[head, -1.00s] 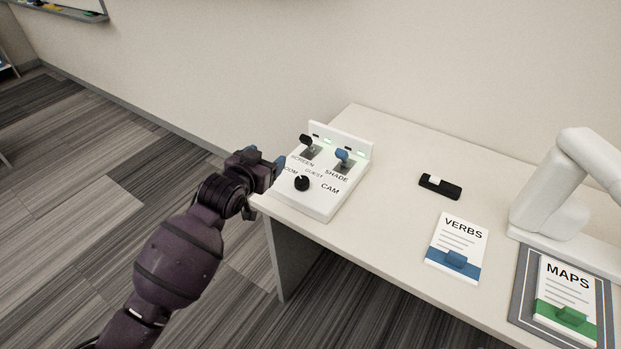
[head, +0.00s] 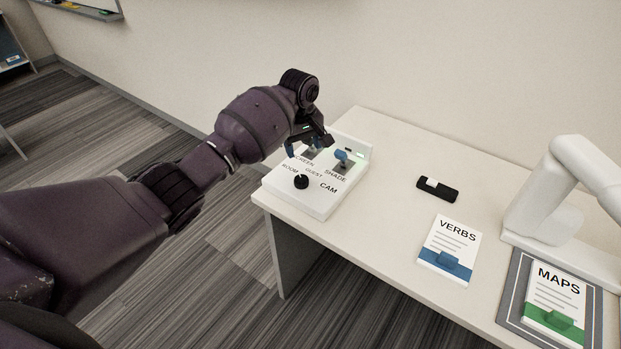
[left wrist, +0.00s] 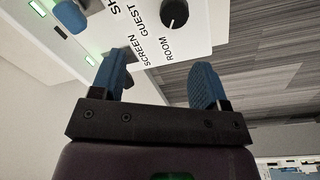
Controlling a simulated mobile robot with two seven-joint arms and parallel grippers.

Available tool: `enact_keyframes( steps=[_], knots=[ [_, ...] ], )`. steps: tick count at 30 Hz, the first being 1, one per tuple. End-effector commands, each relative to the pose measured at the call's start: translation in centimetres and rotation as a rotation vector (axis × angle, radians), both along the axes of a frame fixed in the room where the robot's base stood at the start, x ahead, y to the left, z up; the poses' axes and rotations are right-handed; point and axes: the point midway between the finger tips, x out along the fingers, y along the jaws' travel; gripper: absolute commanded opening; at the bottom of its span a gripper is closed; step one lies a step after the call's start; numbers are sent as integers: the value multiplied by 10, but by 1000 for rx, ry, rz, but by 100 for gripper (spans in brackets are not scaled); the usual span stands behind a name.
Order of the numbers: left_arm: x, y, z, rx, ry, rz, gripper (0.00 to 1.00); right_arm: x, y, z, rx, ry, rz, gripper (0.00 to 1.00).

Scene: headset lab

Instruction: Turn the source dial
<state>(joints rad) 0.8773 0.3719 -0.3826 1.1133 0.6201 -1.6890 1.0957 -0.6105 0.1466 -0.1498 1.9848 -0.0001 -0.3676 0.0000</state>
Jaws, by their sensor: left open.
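The source dial is a small round black knob (head: 301,182) on the front of a white control panel (head: 318,205), among the labels ROOM, GUEST and CAM. It also shows in the left wrist view (left wrist: 174,14), beyond the fingertips, with a white mark on it. My left gripper (head: 304,147) is over the back left of the panel near the SCREEN switch, behind the dial and apart from it. In the left wrist view its blue fingers (left wrist: 160,80) are spread with nothing between them. The gripper hides most of the SCREEN switch. My right gripper is not in view.
The blue SHADE switch (head: 342,156) stands close to my left gripper. A black device (head: 438,189), a VERBS card (head: 449,248) and a MAPS card (head: 556,300) on a grey mat lie on the table, near a white arm-like stand (head: 550,200).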

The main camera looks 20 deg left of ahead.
Motion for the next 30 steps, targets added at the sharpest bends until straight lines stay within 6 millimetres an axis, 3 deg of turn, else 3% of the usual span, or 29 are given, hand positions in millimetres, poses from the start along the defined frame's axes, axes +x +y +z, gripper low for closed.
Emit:
enact_keyframes(
  steps=[3,10,24,30],
  knots=[
    [-11,2,1,14,70,96,68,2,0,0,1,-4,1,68],
    [-13,3,-9,18,79,145,68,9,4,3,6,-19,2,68],
    [-13,3,-85,17,79,143,68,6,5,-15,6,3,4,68],
    [-13,2,-103,16,76,141,68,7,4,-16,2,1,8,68]
  ],
)
